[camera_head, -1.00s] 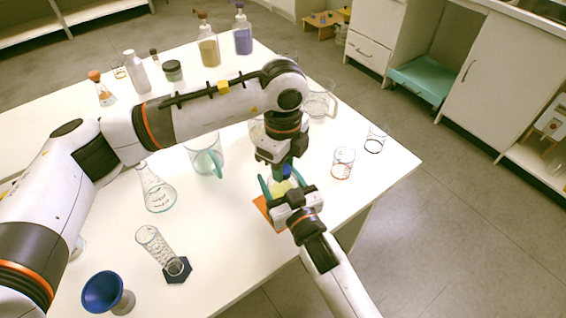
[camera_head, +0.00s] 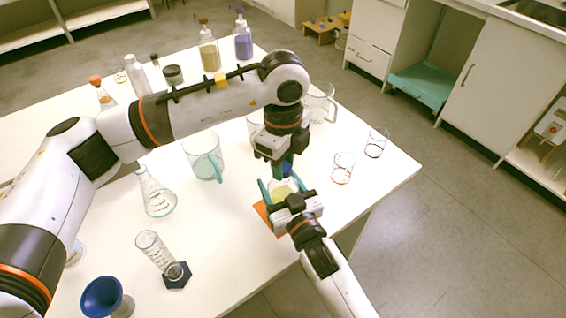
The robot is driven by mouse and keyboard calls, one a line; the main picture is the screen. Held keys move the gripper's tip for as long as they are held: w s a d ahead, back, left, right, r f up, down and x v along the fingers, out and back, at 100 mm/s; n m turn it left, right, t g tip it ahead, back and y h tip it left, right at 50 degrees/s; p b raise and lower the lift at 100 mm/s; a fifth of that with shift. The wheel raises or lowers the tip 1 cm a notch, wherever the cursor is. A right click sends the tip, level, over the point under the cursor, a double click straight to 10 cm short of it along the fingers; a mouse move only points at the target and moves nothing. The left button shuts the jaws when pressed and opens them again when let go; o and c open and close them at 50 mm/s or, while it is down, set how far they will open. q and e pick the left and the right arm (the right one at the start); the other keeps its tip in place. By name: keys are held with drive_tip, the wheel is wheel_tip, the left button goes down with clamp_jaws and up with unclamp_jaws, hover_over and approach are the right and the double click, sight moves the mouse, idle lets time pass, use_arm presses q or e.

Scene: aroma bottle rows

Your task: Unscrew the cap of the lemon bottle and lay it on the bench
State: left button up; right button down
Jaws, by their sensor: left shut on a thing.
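The lemon bottle (camera_head: 283,189), with yellow contents, stands on an orange mat (camera_head: 263,211) near the bench's right front edge. My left gripper (camera_head: 284,168) points down over the bottle, shut on its small blue cap (camera_head: 287,170). The cap is partly hidden by the fingers; I cannot tell whether it is clear of the neck. My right gripper (camera_head: 284,190) reaches in from the bottom, its teal fingers on either side of the bottle. Its body hides the lower front of the bottle, so I cannot see whether the fingers press on it.
The white bench (camera_head: 235,255) is bare in front. Glass beakers (camera_head: 343,168) stand to the right, a jug (camera_head: 204,157) and flask (camera_head: 156,194) to the left. A cylinder (camera_head: 158,253) and blue funnel (camera_head: 102,296) are at the front left. Several bottles (camera_head: 209,50) stand at the back.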

use_arm(q)
drive_tip(key=shift+r, duration=2)
use_arm(e)
drive_tip(key=shift+c, duration=1.3)
unclamp_jaws()
drive_tip(key=shift+s, duration=0.1)
use_arm(q)
drive_tip(key=shift+f, duration=0.25)
use_arm(e)
drive_tip(key=v, duration=1.2)
